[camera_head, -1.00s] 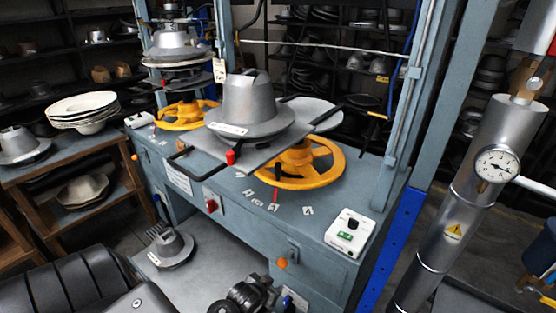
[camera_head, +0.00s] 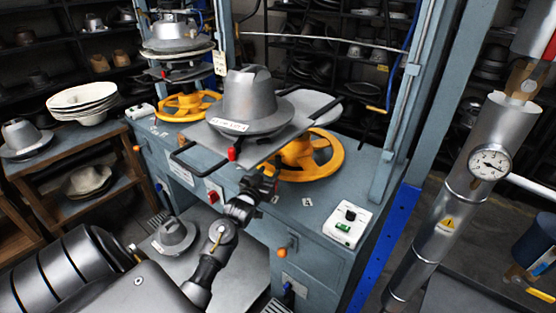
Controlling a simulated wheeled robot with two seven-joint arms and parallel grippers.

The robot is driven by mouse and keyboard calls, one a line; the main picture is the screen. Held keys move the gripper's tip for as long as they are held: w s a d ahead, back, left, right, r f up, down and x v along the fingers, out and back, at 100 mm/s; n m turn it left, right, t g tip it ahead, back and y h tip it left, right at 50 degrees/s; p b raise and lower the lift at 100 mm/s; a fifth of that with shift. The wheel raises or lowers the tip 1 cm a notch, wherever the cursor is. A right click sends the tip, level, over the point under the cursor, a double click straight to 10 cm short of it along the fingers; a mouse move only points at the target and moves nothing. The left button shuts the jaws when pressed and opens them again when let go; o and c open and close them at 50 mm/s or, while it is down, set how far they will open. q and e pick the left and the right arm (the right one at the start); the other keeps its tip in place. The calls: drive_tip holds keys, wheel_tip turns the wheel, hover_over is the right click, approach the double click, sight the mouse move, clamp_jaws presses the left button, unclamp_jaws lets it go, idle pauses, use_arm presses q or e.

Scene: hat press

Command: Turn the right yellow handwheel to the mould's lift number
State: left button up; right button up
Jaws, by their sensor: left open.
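The right yellow handwheel (camera_head: 333,158) lies flat on the press bench, partly hidden under a plate. The grey metal hat mould (camera_head: 252,98) sits on that plate (camera_head: 290,122), with a white label (camera_head: 229,125) whose writing is too small to read. Small white number tags (camera_head: 307,202) lie on the bench around the wheel, unreadable here. My left gripper (camera_head: 264,178) is open at the wheel's front left edge, below the plate. I cannot tell whether it touches the rim. My right gripper is not in view.
A second yellow handwheel (camera_head: 187,106) stands further left under another mould. A red knob (camera_head: 232,153) sits at the plate's front edge. A white switch box (camera_head: 347,222) is on the bench's right. A steel cylinder with a gauge (camera_head: 490,163) stands at right.

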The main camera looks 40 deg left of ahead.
sight(277, 162)
use_arm(q)
drive_tip(key=p+x, duration=0.1)
drive_tip(key=x, duration=0.8)
clamp_jaws()
